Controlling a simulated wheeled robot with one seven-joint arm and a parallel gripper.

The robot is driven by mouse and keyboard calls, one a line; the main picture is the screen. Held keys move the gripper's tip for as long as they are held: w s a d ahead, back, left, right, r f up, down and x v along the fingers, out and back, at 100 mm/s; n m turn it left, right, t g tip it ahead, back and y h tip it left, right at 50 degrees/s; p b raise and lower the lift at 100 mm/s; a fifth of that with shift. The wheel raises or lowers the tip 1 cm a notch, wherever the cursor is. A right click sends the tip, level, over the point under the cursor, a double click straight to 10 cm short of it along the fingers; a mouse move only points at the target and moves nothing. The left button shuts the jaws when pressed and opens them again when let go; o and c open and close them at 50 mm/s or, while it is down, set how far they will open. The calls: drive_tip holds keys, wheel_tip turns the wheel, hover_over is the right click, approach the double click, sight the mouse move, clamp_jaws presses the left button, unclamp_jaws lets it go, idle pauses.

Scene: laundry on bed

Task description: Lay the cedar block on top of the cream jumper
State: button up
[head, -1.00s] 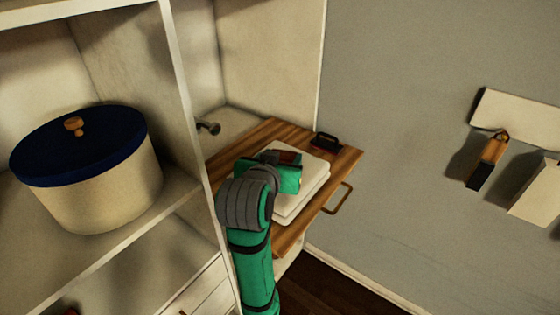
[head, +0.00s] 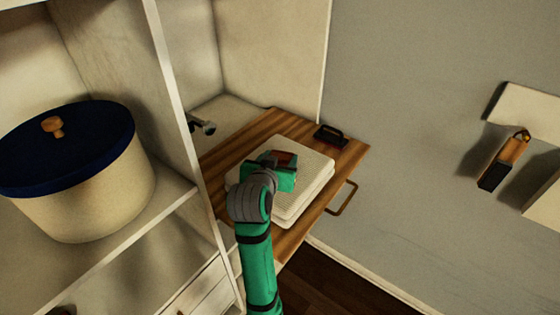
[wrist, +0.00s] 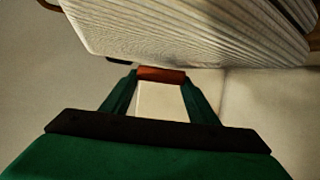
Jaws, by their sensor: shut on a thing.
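The cream jumper (head: 307,160) lies folded in a neat stack on a striped wooden board. Its ribbed knit fills the top of the wrist view (wrist: 190,28). My gripper (head: 283,163) is over the jumper in the head view. In the wrist view, my gripper's green fingers (wrist: 160,80) are shut on the reddish-brown cedar block (wrist: 161,74), one at each end. The block's top also shows in the head view (head: 286,158). Whether the block touches the jumper I cannot tell. My arm hides the jumper's near left part.
The wooden board (head: 350,158) has a pull handle (head: 342,199) on its right side. A dark handled object (head: 330,136) lies behind the jumper. A cream tub with a blue lid (head: 68,145) stands on the left shelf. A metal peg (head: 203,127) is at the back left.

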drive_tip(key=shift+f, duration=0.65)
drive_tip(key=shift+s, duration=0.25)
drive_tip(key=shift+f, duration=0.15)
drive_tip(key=o, duration=1)
drive_tip(key=shift+w+d, duration=0.1)
drive_tip(key=shift+w, duration=0.1)
drive_tip(key=shift+s+a, duration=0.15)
drive_tip(key=shift+a, duration=0.05)
drive_tip(key=v, duration=1.2)
drive_tip(key=shift+d, duration=0.1)
drive_tip(key=shift+d, duration=0.1)
